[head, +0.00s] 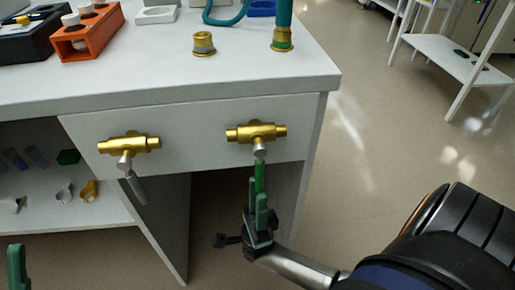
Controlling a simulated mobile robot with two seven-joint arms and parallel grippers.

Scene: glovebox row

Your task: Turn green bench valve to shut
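The green bench valve is the right one of two brass valves (256,132) on the bench's front panel. Its green lever (259,174) hangs straight down below the silver stem. My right gripper (257,188) is just below the valve, pointing up, with its green fingers at the lever's lower end. The fingers hide that end, and I cannot tell whether they grip it. Only a green finger of my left gripper (17,268) shows, at the bottom left corner, away from the valves.
A second brass valve (128,144) with a grey lever (135,187) is on the left of the panel. The bench top (150,65) holds an orange rack (87,34), a brass fitting (204,43) and a hose end (281,38). An open shelf (100,210) with small items is below left.

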